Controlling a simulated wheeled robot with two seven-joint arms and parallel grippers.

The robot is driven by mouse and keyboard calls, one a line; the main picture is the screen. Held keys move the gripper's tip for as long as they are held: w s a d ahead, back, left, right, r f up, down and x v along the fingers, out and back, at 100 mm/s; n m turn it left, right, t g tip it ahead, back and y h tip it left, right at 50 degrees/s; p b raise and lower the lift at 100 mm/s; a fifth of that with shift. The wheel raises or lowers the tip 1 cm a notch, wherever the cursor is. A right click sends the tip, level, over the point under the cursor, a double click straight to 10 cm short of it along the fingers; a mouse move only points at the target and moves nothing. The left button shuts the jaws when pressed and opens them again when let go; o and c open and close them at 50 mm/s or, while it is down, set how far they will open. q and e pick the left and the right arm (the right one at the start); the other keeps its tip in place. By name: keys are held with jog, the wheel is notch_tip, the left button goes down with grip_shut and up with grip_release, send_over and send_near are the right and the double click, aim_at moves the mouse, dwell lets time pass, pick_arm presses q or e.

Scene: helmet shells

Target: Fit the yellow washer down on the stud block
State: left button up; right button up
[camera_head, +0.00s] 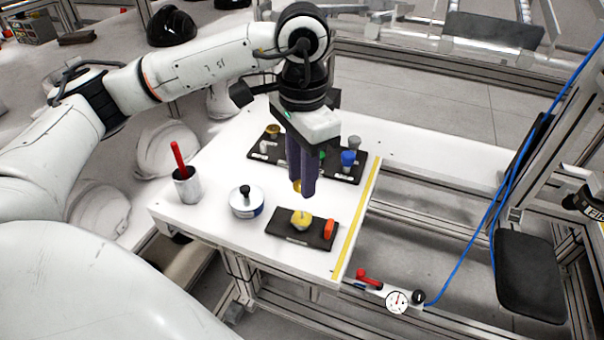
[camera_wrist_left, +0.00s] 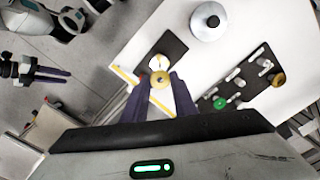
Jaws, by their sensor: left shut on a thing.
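My left gripper (camera_head: 302,191) has purple fingers and points down above the table. It is shut on the yellow washer (camera_head: 297,186), a gold ring at its fingertips; the washer also shows in the left wrist view (camera_wrist_left: 160,80). The stud block (camera_head: 301,220) sits below and in front of the fingertips on a dark plate (camera_head: 282,226), with a yellow top. The washer appears above and apart from it. In the left wrist view the block (camera_wrist_left: 157,62) shows just beyond the washer. My right gripper (camera_wrist_left: 50,75) shows at the left of that view, fingers apart and empty.
An orange block (camera_head: 329,229) stands beside the stud block. A dark tray (camera_head: 258,155) with several small parts lies behind my left gripper. A round canister (camera_head: 246,202) and a cup (camera_head: 187,188) with a red-handled tool stand left. A yellow strip (camera_head: 357,220) marks the right edge.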

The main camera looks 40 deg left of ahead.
aim_at(302, 211)
pick_arm(q)
notch_tip(302, 211, down, 4)
jog(key=b, duration=0.3)
jog(key=shift+f+b, duration=0.3)
jog(key=shift+b, duration=0.05)
jog(key=shift+f+b, duration=0.3)
jog(key=shift+f, duration=0.05)
jog(key=shift+b, duration=0.7)
dwell(1.1)
jog(key=shift+f, duration=0.2)
jog(key=shift+f+b, duration=0.3)
jog(key=shift+b, duration=0.25)
jog(key=shift+f+b, duration=1.15)
jog(key=shift+f, duration=0.05)
